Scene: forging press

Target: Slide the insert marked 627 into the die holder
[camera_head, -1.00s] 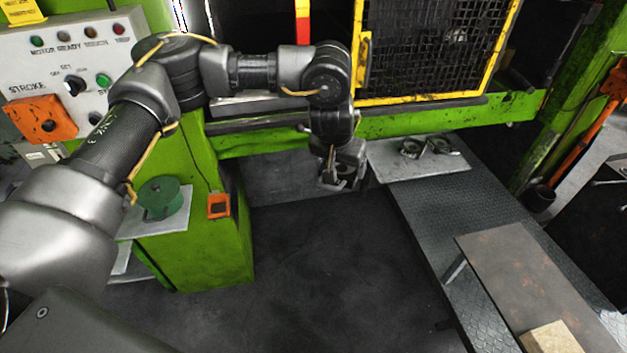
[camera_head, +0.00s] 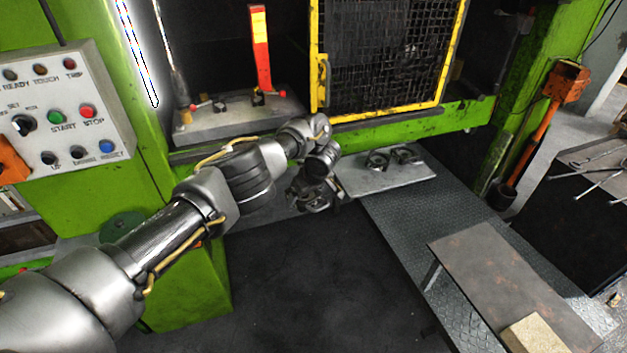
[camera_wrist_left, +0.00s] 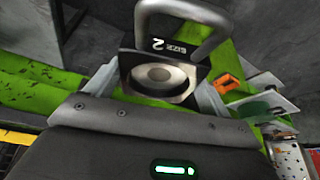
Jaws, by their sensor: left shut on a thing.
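My left gripper (camera_head: 312,203) hangs in front of the press, just left of the grey shelf. In the left wrist view its fingers (camera_wrist_left: 158,85) are shut on a dark square insert (camera_wrist_left: 158,76) with a round pale recess and a looped grey handle. Marks show on its plate, upside down and too small to read surely; a large 2 stands out. In the head view the insert is mostly hidden by the gripper. A grey block with red-tipped clamps (camera_head: 215,123), possibly the die holder, sits on the press bed behind and left of the gripper. My right gripper is out of view.
The grey shelf (camera_head: 395,182) holds two ring-like metal pieces (camera_head: 378,161). A yellow-framed mesh guard (camera_head: 385,60) stands above the green press beam. A control panel (camera_head: 65,115) is at left. A rusty-topped bench (camera_head: 505,280) stands at lower right. The dark floor in front is clear.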

